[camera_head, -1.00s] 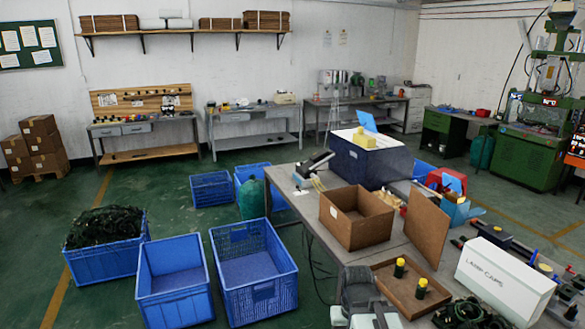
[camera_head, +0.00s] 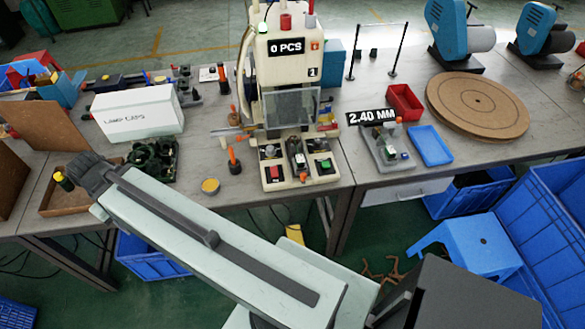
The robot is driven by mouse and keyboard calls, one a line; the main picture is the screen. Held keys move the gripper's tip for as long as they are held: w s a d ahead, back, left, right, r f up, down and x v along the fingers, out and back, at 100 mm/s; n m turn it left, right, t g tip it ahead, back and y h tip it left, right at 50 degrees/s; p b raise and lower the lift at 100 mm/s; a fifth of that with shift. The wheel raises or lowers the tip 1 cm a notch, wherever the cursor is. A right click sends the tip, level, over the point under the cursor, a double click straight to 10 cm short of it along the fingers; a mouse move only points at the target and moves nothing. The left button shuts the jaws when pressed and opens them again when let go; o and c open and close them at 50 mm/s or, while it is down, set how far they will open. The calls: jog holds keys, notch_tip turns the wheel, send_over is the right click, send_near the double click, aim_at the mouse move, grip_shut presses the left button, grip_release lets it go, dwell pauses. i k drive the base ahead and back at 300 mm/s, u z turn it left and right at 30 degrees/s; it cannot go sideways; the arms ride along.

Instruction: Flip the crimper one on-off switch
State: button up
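The crimper (camera_head: 286,95) is a cream machine on the bench, with a "0 PCS" display and a "1" label. It has a clear guard at its middle. Its base carries a red button (camera_head: 275,173) on the left and a green button (camera_head: 325,164) on the right. I cannot tell which part is the on-off switch. My pale arm crosses the foreground, in front of the bench and below the crimper. Its gripper fingers do not show.
A white "LAMP CAPS" box (camera_head: 137,112), black coiled parts (camera_head: 152,158) and an orange-handled tool (camera_head: 234,160) lie left of the crimper. A "2.40 MM" gauge (camera_head: 388,146), blue tray (camera_head: 430,146) and round board (camera_head: 477,106) are right. A blue stool (camera_head: 470,245) stands on the floor.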

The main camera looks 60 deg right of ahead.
aim_at(273, 170)
jog(key=z, duration=0.4)
jog(key=k, duration=1.3)
jog(key=u, duration=0.6)
jog(key=i, duration=1)
jog(key=z, duration=0.05)
